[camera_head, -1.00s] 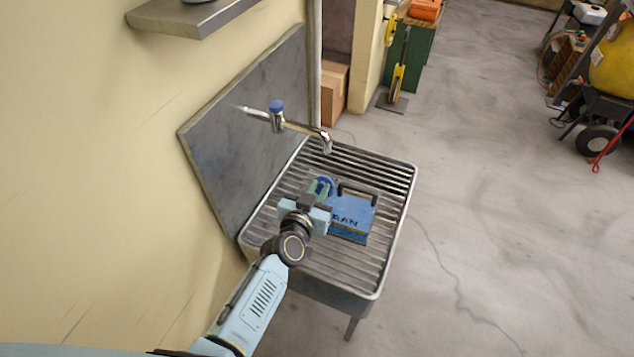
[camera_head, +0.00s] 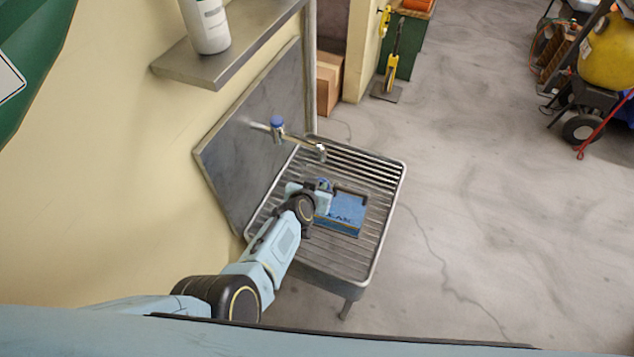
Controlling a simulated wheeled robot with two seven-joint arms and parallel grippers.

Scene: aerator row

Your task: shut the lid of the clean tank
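The clean tank (camera_head: 341,211) is a blue box lying on the ribbed drain grate of the sink, with part of its lettering readable as "EAN" and a dark handle (camera_head: 350,192) along its far side. A small round blue part, apparently its lid (camera_head: 324,184), shows at the tank's far left corner, partly hidden by my gripper. I cannot tell whether it is open or shut. My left gripper (camera_head: 322,189) is at that corner, close beside or over the lid. Its fingers are mostly hidden, so contact and opening are unclear. My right gripper is out of view.
The sink grate (camera_head: 372,165) has bare room around the tank. A tap (camera_head: 300,142) with a blue knob reaches over its far left side. A wall shelf (camera_head: 232,55) holding a white bottle (camera_head: 206,25) stands above left. Open floor lies to the right.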

